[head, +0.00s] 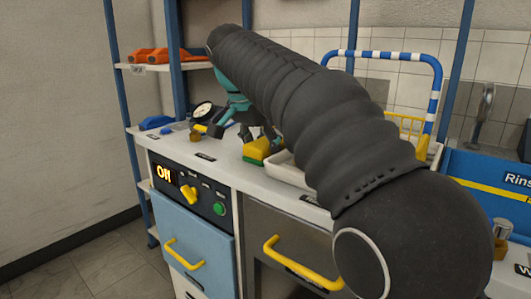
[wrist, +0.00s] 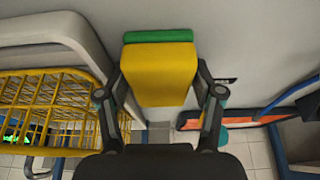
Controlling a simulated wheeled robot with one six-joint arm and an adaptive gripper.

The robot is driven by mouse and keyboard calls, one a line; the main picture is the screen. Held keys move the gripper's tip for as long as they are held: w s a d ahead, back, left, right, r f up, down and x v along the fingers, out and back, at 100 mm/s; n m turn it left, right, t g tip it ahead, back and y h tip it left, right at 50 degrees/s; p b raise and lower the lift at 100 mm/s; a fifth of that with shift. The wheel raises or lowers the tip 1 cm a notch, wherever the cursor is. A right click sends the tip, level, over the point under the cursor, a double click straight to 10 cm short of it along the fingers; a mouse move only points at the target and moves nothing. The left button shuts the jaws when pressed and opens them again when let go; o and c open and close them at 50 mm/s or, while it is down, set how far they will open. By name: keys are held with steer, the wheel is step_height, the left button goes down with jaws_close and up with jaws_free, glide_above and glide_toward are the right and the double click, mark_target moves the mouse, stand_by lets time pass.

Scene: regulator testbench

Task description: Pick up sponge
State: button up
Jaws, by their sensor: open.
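The sponge (head: 257,151) is yellow with a green layer and sits on the white worktop, left of a white tray. In the wrist view the sponge (wrist: 159,74) is straight ahead, its yellow side facing the camera and its green layer at the far edge. My gripper (wrist: 160,82) is open, with one finger on each side of the sponge and small gaps showing. In the head view my gripper (head: 257,134) is just above or at the sponge, partly hidden by my dark arm.
A white tray (head: 283,169) lies right of the sponge. A yellow wire basket (wrist: 40,108) stands beyond it. A pressure gauge (head: 203,111) and fittings are to the left. A blue sink panel (head: 480,178) is at the right. Blue posts rise behind the bench.

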mark_target(262, 143)
steer(key=c, duration=0.6)
steer(key=shift+r, duration=0.15)
step_height(262, 143, up, 10)
steer(key=p, duration=0.4)
